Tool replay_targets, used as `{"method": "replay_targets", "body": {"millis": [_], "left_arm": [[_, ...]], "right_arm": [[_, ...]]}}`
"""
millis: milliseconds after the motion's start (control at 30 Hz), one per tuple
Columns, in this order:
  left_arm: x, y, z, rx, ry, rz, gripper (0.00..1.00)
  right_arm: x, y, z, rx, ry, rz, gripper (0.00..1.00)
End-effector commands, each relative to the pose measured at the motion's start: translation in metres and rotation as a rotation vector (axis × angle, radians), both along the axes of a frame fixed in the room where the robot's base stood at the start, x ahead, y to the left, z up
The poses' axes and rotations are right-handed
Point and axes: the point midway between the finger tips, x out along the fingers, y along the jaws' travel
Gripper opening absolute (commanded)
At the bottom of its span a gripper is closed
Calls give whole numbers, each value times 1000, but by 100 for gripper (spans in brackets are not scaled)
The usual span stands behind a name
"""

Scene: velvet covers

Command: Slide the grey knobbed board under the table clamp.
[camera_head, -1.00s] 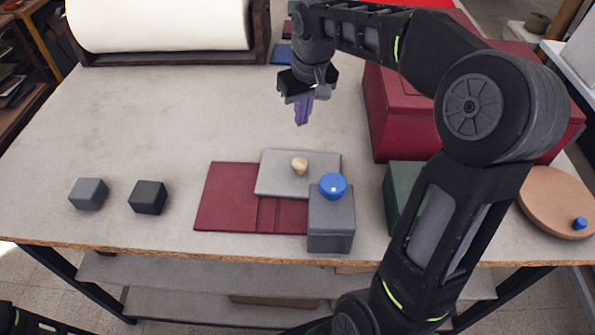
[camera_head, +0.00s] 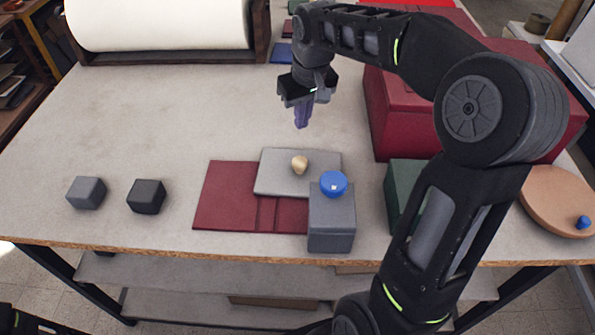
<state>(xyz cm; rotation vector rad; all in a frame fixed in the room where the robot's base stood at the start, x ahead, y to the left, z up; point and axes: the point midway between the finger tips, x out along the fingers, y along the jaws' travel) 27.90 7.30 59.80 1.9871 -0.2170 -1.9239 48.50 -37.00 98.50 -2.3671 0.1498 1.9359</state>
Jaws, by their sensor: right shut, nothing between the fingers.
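The grey board (camera_head: 275,178) with a pale wooden knob (camera_head: 300,164) lies over the back right part of a dark red velvet cover (camera_head: 225,195). A grey block with a blue knob on top (camera_head: 332,222) stands at the board's front right corner and hides that corner; it may be the table clamp, but I cannot tell. My right gripper (camera_head: 302,118) is above the table behind the board, pointing down, shut and empty, apart from the board. Part of my left arm shows at the bottom left corner; its gripper is out of view.
Two dark blocks, one grey (camera_head: 86,193) and one black (camera_head: 147,197), stand at the left. A dark green block (camera_head: 402,190), a large red box (camera_head: 400,110) and a round tan board (camera_head: 556,201) are at the right. A white roll (camera_head: 158,25) lies behind. The table's middle left is clear.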

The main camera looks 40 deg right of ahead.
Motion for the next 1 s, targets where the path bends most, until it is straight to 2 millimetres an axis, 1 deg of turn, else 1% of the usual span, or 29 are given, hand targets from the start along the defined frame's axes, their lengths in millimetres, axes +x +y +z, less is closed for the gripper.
{"method": "replay_targets", "body": {"millis": [1000], "left_arm": [[0, 0, -16, 0, 0, 0, 36]], "right_arm": [[0, 0, -21, 0, 0, 0, 0]]}}
